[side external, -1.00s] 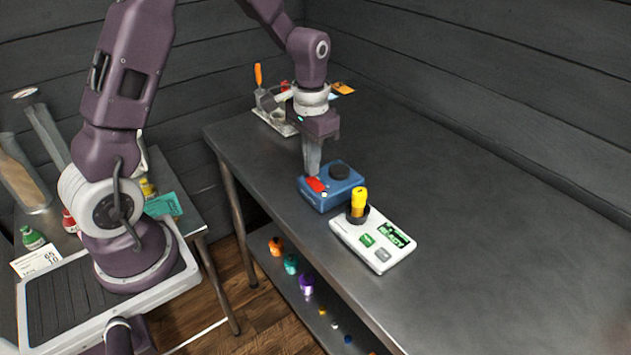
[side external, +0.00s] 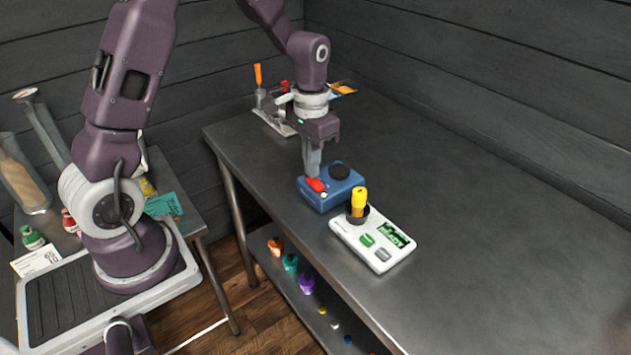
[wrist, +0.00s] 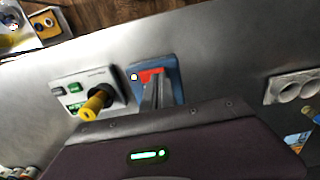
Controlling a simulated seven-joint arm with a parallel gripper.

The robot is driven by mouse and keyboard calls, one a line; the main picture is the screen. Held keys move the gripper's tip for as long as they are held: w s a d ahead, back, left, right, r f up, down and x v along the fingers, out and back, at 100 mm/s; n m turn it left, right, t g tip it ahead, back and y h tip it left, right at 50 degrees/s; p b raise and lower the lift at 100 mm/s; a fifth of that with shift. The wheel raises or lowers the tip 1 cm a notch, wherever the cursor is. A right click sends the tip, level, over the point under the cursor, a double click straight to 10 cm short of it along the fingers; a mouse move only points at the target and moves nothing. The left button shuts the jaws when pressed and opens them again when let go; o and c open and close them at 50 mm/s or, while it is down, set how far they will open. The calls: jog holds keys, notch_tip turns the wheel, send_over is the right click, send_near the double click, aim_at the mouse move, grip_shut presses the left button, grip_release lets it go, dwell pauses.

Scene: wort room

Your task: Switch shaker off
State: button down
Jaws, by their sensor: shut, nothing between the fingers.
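The shaker is a blue box (side external: 326,198) on the steel table, with a round black platform (side external: 339,171) on top. A red rocker switch (side external: 316,185) sits on its top near the left edge, with a small pale light (side external: 323,195) beside it. My gripper (side external: 312,174) is shut and points down, its fingertips at the red switch; I cannot tell whether they press it. In the wrist view the shut fingers (wrist: 153,92) overlap the red switch (wrist: 148,76) and hide part of the blue box (wrist: 171,72). The light (wrist: 134,77) looks pale yellow-white there.
A white instrument (side external: 347,235) with a green display and a yellow-capped tube (side external: 358,200) stands close to the shaker. The table's right side is clear.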

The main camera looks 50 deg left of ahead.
jog(key=shift+f, duration=0.65)
jog(key=shift+r, duration=3.55)
jog(key=s+d+r+t, duration=0.2)
jog(key=s+d+r, duration=0.2)
jog(key=s+r, duration=0.4)
jog(key=s+d+r+t, duration=0.1)
jog(key=s+d+r, duration=0.1)
jog(key=s, duration=0.4)
jog(key=s+d+r+t, duration=0.2)
jog(key=s, duration=0.5)
jog(key=shift+s+t, duration=0.3)
